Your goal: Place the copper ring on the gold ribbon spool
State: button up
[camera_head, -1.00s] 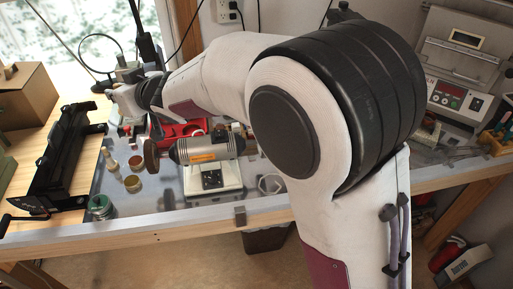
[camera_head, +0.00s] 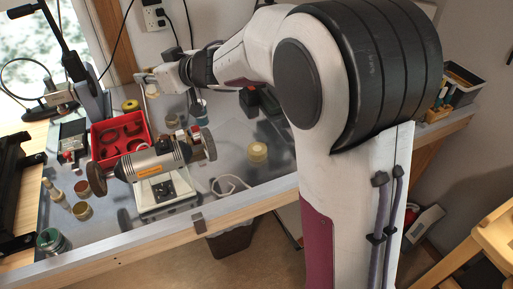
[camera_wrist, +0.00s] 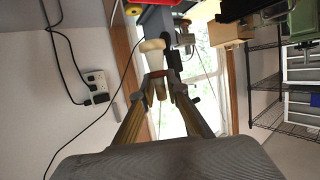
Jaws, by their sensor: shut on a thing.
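My gripper (camera_head: 150,77) is at the back of the bench, above the surface and behind the red tray. In the wrist view its fingertips (camera_wrist: 170,78) are closed around a small reddish-brown piece (camera_wrist: 172,75), which looks like the copper ring; its hole is not clear. A cream, rounded thing (camera_wrist: 152,45) shows just beyond the fingertips, and I cannot tell whether they touch.
A bench grinder (camera_head: 155,165) stands mid-bench. The red tray (camera_head: 95,138) behind it holds dark curved pieces. A yellow roll (camera_head: 130,105), a blue cup (camera_head: 199,108) and a black-and-red thing (camera_head: 258,101) stand farther back.

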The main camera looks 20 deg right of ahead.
jog(key=s+d+f, duration=0.1)
jog(key=s+d, duration=0.3)
jog(key=d, duration=1.1)
jog(key=m+h, duration=0.1)
send_over(257, 148)
notch_tip(257, 148, down, 6)
jog(key=f, duration=0.1)
jog(key=shift+f+t, duration=0.15)
jog(key=shift+t, duration=0.15)
jog(key=shift+f, duration=0.1)
jog(key=shift+f, duration=3.05)
jog(key=shift+f, duration=1.85)
jog(key=shift+f, duration=0.15)
